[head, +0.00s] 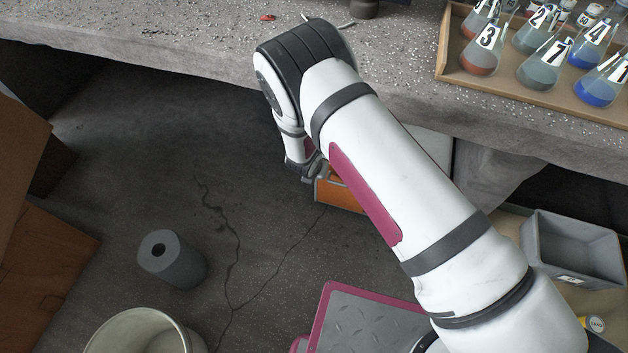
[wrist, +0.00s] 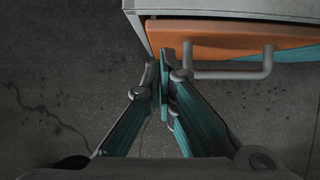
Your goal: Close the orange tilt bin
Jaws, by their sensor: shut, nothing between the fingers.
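The orange tilt bin (head: 339,194) juts out below the bench edge, partly hidden behind my arm in the head view. In the wrist view the orange front (wrist: 220,37) stands tilted out from a light grey cabinet (wrist: 215,6), with a grey bar handle (wrist: 232,74) on it. My gripper (wrist: 164,72) is shut and empty, with its fingertips just left of the handle, close to the bin's front. I cannot tell whether they touch it. In the head view my gripper (head: 308,172) is at the bin's left end, mostly hidden by my wrist.
A wooden tray (head: 450,72) of numbered flasks stands on the concrete bench (head: 200,38). A grey roll (head: 172,260) and a pale bucket (head: 140,330) stand on the floor. A grey open bin (head: 570,250) is at right. The floor left of my gripper is clear.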

